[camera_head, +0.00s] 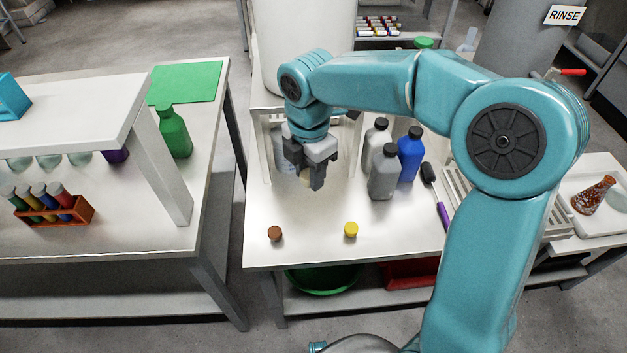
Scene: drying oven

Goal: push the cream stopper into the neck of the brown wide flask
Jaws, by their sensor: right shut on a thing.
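My right gripper (307,180) is above the middle table, pointing down, with its dark fingers shut on the cream stopper (304,174). Only a small part of the cream stopper shows between the fingers; the rest is hidden by them. My left gripper is not in view.
A brown stopper (275,233) and a yellow stopper (350,229) stand near the table's front edge (320,262). Grey bottles (384,175) and a blue bottle (410,155) stand right of the gripper. The table front is mostly clear.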

